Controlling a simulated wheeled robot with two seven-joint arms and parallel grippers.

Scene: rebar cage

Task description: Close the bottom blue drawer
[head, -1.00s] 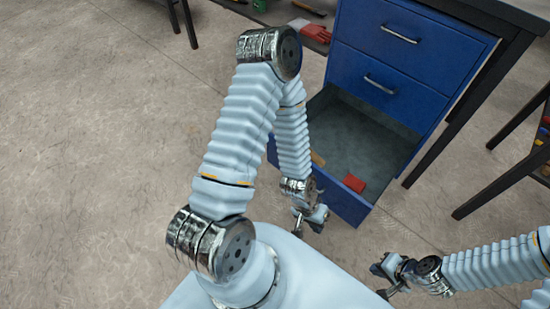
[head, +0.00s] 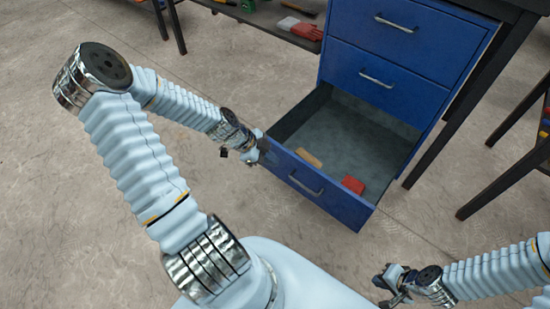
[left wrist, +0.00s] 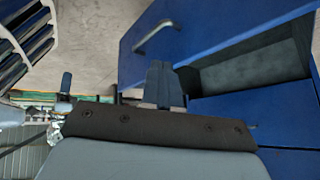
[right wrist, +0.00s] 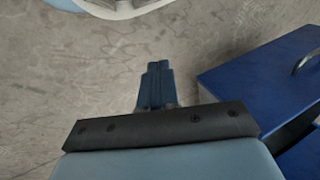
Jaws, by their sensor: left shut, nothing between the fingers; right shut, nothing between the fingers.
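The bottom blue drawer (head: 320,193) of the cabinet is pulled far out in the head view, its grey inside showing. Its front handle (head: 306,186) also shows in the left wrist view (left wrist: 155,35). My left gripper (head: 261,152) is shut and empty at the left corner of the drawer front. In the left wrist view its fingers (left wrist: 160,84) overlap the blue panel; whether they touch it I cannot tell. My right gripper (head: 385,283) is shut and empty, low and apart from the drawer; its fingers (right wrist: 155,84) show over floor in the right wrist view.
A tan block (head: 308,157) and a red block (head: 352,185) lie in the drawer. The two upper drawers (head: 385,75) are closed. Dark table legs (head: 445,135) stand right of the cabinet. A low shelf (head: 265,20) with tools is behind. The floor at left is clear.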

